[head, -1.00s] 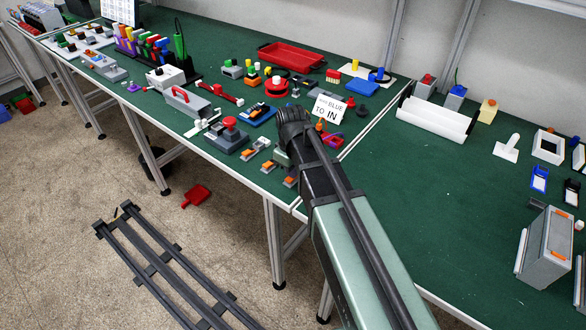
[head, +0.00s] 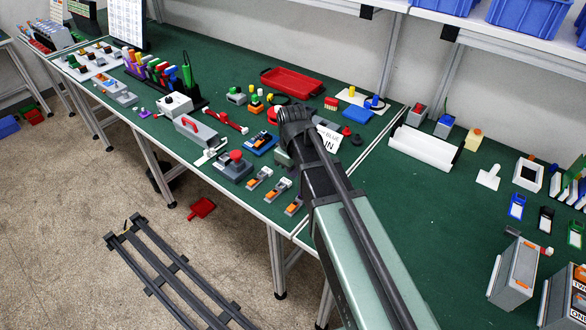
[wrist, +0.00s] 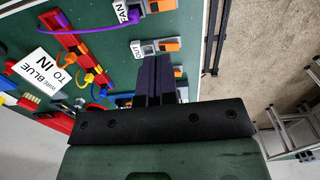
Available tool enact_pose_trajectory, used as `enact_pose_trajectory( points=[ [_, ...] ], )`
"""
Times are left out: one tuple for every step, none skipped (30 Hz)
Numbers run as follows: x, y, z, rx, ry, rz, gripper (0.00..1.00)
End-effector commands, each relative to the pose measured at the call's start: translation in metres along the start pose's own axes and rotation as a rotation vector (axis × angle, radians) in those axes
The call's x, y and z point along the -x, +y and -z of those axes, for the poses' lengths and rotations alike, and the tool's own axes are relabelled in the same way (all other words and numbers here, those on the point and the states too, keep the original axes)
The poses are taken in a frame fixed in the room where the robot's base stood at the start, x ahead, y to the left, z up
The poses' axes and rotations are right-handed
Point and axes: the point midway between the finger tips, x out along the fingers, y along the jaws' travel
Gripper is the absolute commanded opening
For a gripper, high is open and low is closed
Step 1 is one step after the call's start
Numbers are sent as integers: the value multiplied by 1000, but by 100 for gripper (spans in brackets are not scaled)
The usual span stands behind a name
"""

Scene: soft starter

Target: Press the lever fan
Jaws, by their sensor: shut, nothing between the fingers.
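The lever marked FAN (wrist: 160,6) has a grey body and an orange end, at the top edge of the wrist view. Its white FAN label (wrist: 122,11) lies beside it. A similar orange lever (wrist: 166,45) with an OUT label (wrist: 137,49) is just beyond my fingertips. In the head view, the leftmost orange lever (head: 259,180) of the row seems to be the fan one; labels there are too small to read. My gripper (wrist: 157,58) is shut and empty, pointing at the bench near the OUT lever. Whether it touches anything cannot be told. My arm hides the gripper in the head view.
Another orange lever (head: 294,205) stands at the right of the row near the bench's front edge. A grey box with a red button (head: 234,162) is to the left. A white sign (head: 329,140) is partly behind my arm. A red tray (head: 291,83) lies farther back.

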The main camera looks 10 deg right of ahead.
Motion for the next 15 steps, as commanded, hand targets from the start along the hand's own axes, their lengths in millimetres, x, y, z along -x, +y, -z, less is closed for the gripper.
enact_pose_trajectory(
  points=[
    [-1,0,0,0,0,0,0],
    [-2,0,0,0,0,0,0],
    [-2,0,0,0,0,0,0],
    [-2,0,0,0,0,0,0],
    [-2,0,0,0,0,0,0],
    [-3,-4,0,1,0,5,0],
    [-4,-9,0,1,0,12,0],
    [-5,-13,0,0,0,20,0],
    [-4,-14,0,-1,1,23,0],
    [-4,-14,1,-2,1,22,0],
    [-4,-14,1,-2,1,22,0],
    [-4,-13,1,-2,0,22,0],
    [-4,-13,1,-2,0,22,0],
    [-4,-13,1,-2,1,22,0],
    [-4,-13,1,-1,0,22,0]
  ],
)
